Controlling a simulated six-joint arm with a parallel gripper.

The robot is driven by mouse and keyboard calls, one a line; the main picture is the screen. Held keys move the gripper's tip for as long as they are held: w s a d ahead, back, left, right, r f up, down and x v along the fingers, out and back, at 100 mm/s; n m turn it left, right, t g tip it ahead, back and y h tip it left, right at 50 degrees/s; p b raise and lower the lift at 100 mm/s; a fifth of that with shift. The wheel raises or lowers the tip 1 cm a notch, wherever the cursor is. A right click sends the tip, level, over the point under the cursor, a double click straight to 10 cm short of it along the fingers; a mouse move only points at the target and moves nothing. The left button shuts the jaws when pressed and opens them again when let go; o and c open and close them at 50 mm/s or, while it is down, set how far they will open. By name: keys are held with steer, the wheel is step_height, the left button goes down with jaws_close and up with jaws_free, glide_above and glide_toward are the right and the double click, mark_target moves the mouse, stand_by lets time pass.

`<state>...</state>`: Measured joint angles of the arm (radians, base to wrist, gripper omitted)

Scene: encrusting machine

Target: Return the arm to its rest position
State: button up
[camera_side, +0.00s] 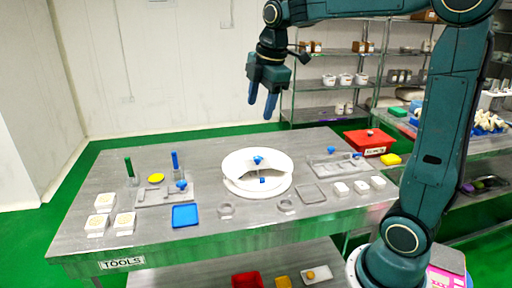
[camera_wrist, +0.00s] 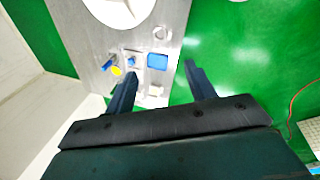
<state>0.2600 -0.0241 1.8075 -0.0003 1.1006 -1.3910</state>
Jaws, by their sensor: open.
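My gripper (camera_side: 262,100) hangs above and behind the steel table (camera_side: 240,225) in the side view, with its two blue fingers apart and pointing down. Nothing is between the fingers. In the wrist view my gripper (camera_wrist: 158,82) also shows open and empty, with part of the table and the green floor below it. My arm is raised from its base at the right and reaches left over the table. The gripper is well clear of every object.
On the table stand a white round machine part (camera_side: 258,172), a blue tray (camera_side: 185,216), a yellow disc (camera_side: 156,178) and white blocks (camera_side: 362,187). A red box (camera_side: 369,141) is at the back right. Wire shelves (camera_side: 335,85) stand behind. The air around the gripper is free.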

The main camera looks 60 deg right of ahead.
steer(key=s+a+f+m+t, duration=0.1)
steer(key=s+a+m, duration=0.2)
steer(key=s, duration=0.3)
steer(key=s+a+f+m+t, duration=0.1)
steer(key=s+a+f+m, duration=0.1)
steer(key=s+m, duration=0.3)
steer(key=s+a+f+m, duration=0.2)
steer(key=s+a+m, duration=0.2)
steer(key=s, duration=0.4)
steer(key=shift+a+m+t+y, duration=0.4)
steer(key=shift+m, duration=0.1)
steer(key=shift+f, duration=0.1)
